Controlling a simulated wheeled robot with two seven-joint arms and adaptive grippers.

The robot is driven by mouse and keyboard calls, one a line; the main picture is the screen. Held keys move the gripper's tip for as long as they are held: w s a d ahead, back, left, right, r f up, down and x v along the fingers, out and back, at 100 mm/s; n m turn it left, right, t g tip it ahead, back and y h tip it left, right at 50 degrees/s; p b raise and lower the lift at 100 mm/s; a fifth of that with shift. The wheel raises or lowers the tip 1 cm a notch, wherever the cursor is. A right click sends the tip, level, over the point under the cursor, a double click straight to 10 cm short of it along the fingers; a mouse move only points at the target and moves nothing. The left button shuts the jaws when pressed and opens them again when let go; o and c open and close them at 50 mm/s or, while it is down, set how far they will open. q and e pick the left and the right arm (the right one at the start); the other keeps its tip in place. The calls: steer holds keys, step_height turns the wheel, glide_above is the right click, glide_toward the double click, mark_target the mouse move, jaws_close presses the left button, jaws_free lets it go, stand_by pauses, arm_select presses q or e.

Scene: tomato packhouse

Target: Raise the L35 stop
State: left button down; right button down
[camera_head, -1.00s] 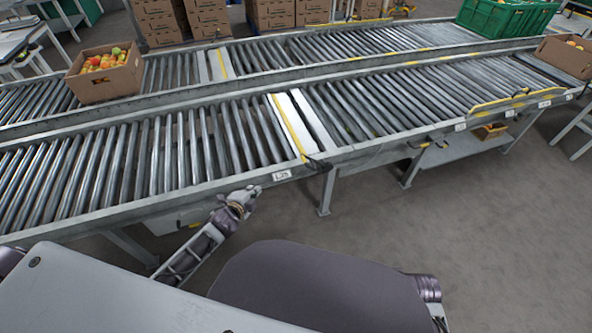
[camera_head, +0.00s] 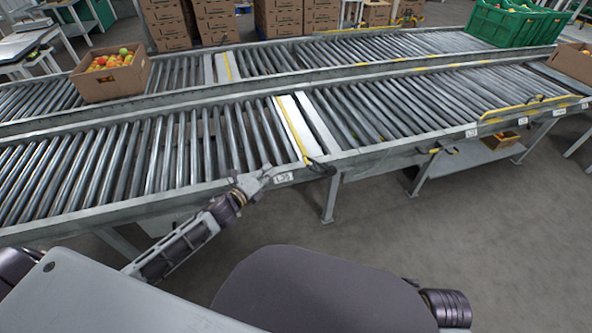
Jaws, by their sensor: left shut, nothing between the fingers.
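The stop is a white plate with a yellow edge (camera_head: 291,130) set across the near roller conveyor (camera_head: 150,205). It looks low, about level with the rollers. A small white label (camera_head: 284,178), which seems to read L35 but is blurred, is on the near side rail just left of the stop's end. A dark handle (camera_head: 320,167) sits at the rail by the yellow edge's near end. My left gripper (camera_head: 268,174) is shut and empty at the near rail, just left of the label and short of the handle. I cannot tell whether it touches the rail. My right gripper is out of view.
A cardboard box of tomatoes (camera_head: 110,75) stands on the far conveyor at left. Green crates (camera_head: 495,25) and another box (camera_head: 572,62) are at the right. Several stacked cartons (camera_head: 218,20) stand behind. The floor (camera_head: 400,235) at front right is clear.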

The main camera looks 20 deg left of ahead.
arm_select(q)
steer(key=shift+s+a+f+m+g+h+b, duration=0.15)
steer(key=shift+s+a+m+g+h, duration=0.3)
steer(key=shift+m+g+h, duration=1.9)
steer(key=shift+s+a+f+m+t+h+b, duration=0.15)
steer(key=shift+s+a+m+h, duration=0.3)
steer(key=shift+m, duration=4)
steer(key=shift+s+a+f+m+g+h+b, duration=0.15)
steer(key=shift+s+a+m+g+h, duration=0.25)
steer(key=shift+m+g+h, duration=2)
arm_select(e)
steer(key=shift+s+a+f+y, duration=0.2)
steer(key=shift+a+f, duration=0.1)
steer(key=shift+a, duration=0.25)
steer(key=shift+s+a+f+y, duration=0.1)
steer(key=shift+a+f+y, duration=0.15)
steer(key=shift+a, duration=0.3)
arm_select(q)
steer(key=shift+w+d+m+t+y, duration=0.15)
steer(key=shift+m+t+y, duration=0.8)
steer(key=shift+t, duration=0.25)
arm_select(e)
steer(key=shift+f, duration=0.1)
